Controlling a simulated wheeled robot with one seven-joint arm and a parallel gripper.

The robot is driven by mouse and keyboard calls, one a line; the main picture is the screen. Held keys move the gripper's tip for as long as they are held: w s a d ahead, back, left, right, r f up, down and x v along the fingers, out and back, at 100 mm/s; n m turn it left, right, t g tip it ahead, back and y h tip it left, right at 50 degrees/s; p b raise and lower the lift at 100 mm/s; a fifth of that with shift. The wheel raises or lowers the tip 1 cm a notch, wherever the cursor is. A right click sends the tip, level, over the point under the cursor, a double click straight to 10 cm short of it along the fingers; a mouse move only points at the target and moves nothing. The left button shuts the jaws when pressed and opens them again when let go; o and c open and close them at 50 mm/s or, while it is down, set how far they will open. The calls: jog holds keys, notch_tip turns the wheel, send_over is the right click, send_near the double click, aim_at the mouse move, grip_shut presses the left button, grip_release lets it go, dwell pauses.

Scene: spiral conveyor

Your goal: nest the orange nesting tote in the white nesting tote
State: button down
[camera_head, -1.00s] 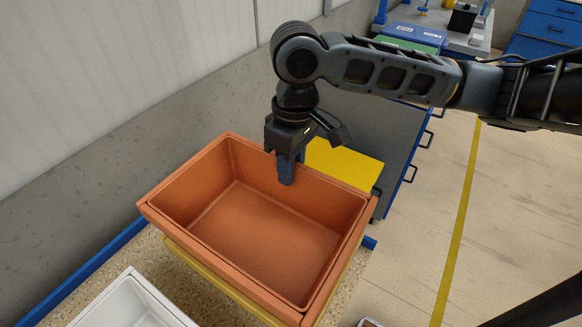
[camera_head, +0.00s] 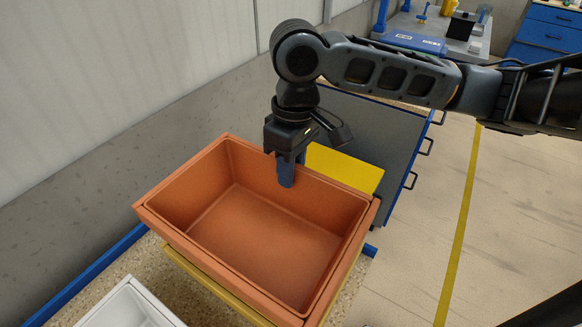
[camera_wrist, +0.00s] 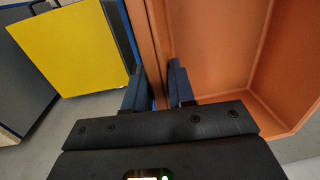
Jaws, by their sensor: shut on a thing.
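The orange nesting tote (camera_head: 262,240) is large, open-topped and empty in the head view. My gripper (camera_head: 286,175) is shut on its far rim, with one finger inside the tote. In the wrist view the two blue fingertips of my gripper (camera_wrist: 158,85) stand on either side of the wall of the orange tote (camera_wrist: 213,40). The white nesting tote (camera_head: 128,308) shows only in part at the bottom left of the head view, its rim cut off by the frame edge. The orange tote is above and to the right of it in the picture.
A yellow tote rim (camera_head: 215,285) shows just under the orange tote; I cannot tell if they touch. A speckled worktop (camera_head: 125,270) lies below. A yellow panel (camera_head: 345,168) and a grey cabinet with handles (camera_head: 385,140) stand behind. A wall runs along the left.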

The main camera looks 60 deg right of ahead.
jog(key=shift+r, duration=0.15)
jog(key=shift+r, duration=1.85)
jog(key=shift+s, duration=0.1)
